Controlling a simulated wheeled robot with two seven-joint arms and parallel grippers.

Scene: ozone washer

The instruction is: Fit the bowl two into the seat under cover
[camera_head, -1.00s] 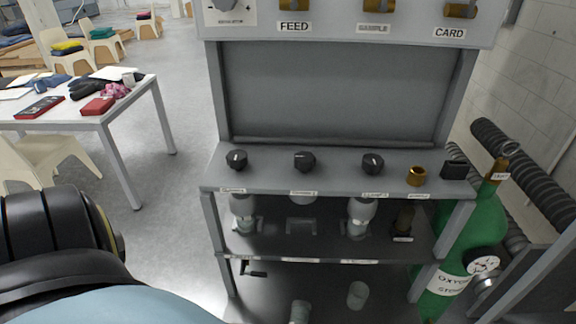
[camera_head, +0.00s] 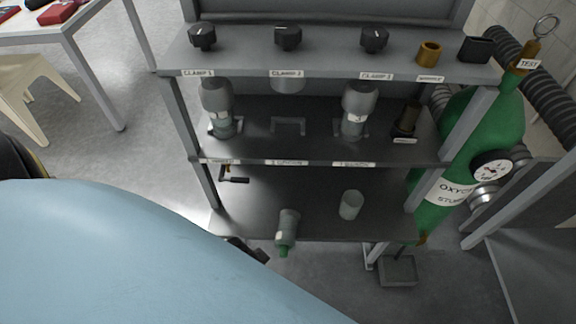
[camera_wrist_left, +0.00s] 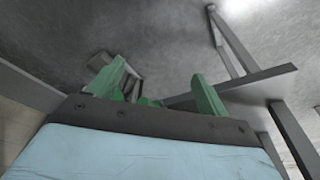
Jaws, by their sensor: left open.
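The middle seat (camera_head: 288,127) on the rack's middle shelf is empty under its round cover (camera_head: 288,84). Bowls stand in the seats to its left (camera_head: 222,124) and right (camera_head: 353,124). On the bottom shelf a grey labelled cup (camera_head: 289,222) is at the front edge, with a small green piece below it. A second pale cup (camera_head: 350,205) stands to its right. I cannot tell which is bowl two. My left gripper (camera_wrist_left: 152,80) is open, its green fingers apart in the left wrist view. My arm mostly hides it in the head view. My right gripper is out of view.
Three black knobs (camera_head: 288,38) sit on the top ledge, with a brass fitting (camera_head: 429,52) to their right. A green oxygen cylinder (camera_head: 487,125) and black hose flank the rack's right side. A white table (camera_head: 62,30) and chair stand at the left.

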